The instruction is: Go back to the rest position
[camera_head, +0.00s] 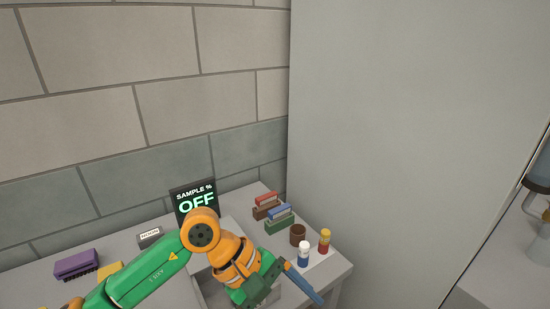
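My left arm, green and orange, comes in from the lower left and reaches over the grey table (40,275). My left gripper (272,291) hangs low over the table's front right part, in front of the display. A slim blue piece (304,284) sticks out beside it; I cannot tell whether it is a finger or a held thing. The fingertips are not clear, so open or shut does not show. My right gripper is not in view.
A display reading "SAMPLE % OFF" (194,198) stands by the brick wall. Brown-red (266,206) and green-blue (279,218) blocks, a brown cup (298,235), white-blue (303,253) and red-yellow (324,241) bottles stand right. Purple (77,264) and yellow (109,270) blocks lie left.

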